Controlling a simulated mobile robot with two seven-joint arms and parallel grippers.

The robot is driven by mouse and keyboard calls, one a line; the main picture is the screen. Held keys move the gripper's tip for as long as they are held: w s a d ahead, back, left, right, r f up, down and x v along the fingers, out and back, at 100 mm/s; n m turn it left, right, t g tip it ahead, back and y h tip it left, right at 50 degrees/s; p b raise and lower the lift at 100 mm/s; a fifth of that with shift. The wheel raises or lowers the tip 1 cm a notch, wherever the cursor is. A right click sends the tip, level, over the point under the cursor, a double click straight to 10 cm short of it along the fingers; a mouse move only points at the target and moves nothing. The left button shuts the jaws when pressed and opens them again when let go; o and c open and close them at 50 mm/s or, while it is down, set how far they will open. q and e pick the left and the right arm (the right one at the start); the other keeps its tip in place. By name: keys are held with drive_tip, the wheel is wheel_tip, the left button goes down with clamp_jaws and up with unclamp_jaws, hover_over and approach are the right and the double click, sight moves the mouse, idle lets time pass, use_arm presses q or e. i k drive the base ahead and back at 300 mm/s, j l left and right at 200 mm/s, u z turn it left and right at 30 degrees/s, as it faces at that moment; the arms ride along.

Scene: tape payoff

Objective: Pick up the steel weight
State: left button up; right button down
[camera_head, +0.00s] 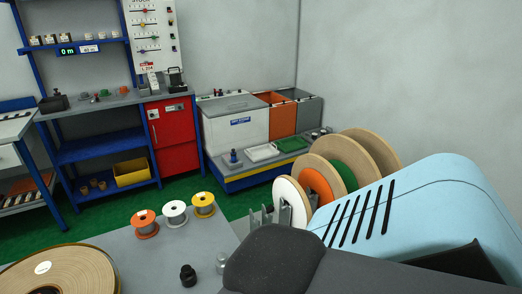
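A small silver-grey weight (221,264), which looks like the steel weight, stands upright on the grey table (170,251) near the bottom middle of the head view. A black knobbed weight (188,276) stands just to its left, apart from it. A large dark rounded part fills the bottom middle, close to the right of the silver-grey weight, and may hide some of the table. Neither of my grippers shows in this view, so their states cannot be seen.
Three small spools, orange (145,224), white (175,213) and yellow (204,205), stand behind the weights. A large tape roll (62,272) lies at left. Upright reels (372,152) stand at right. The table between the tape roll and the weights is clear.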

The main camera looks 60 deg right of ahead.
sight(222, 258)
drive_tip(key=z, duration=1.5)
drive_tip(key=u, duration=1.7)
drive_tip(key=k+l, duration=0.25)
drive_tip(key=l, duration=0.2)
drive_tip(key=k+l, duration=0.25)
drive_tip(key=l, duration=0.2)
drive_tip(key=k+l, duration=0.25)
drive_tip(key=l, duration=0.2)
